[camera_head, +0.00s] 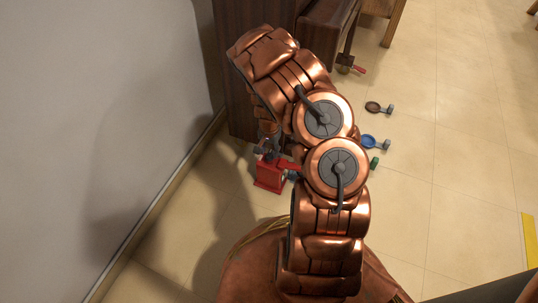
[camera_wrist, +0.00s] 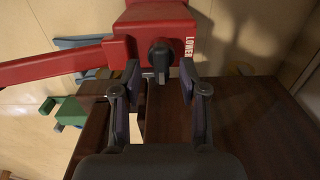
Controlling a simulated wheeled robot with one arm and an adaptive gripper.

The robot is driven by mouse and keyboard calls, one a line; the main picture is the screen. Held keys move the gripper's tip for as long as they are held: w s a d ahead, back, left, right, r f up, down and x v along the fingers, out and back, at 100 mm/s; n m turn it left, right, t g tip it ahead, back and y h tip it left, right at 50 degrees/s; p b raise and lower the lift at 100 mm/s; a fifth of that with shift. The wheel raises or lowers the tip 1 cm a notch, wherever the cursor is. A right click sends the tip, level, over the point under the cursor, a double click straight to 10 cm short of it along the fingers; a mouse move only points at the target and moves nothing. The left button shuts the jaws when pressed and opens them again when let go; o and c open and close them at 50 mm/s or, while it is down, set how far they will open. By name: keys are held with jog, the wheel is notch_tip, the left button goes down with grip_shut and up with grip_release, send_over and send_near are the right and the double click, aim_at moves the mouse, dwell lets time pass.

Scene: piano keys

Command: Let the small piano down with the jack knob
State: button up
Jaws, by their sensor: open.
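The red jack (camera_head: 270,174) stands on the floor near the dark wooden piano (camera_head: 240,60). In the wrist view the red jack body (camera_wrist: 160,20) fills the top, with the white word LOWER beside its black knob (camera_wrist: 160,54). My gripper (camera_wrist: 160,72) is open, its fingertips on the left and right of the knob's lower end. I cannot tell whether they touch it. Dark piano wood (camera_wrist: 250,135) lies under the fingers. In the head view my arm hides part of the jack and piano.
A grey wall (camera_head: 90,120) runs along the left. A dark caster-like piece (camera_head: 374,107), a blue one (camera_head: 371,141) and a green one (camera_head: 374,162) lie on the floor right of my arm. A red-handled item (camera_head: 357,69) sits by the piano.

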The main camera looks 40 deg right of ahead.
jog(key=shift+f, duration=0.9)
grip_shut()
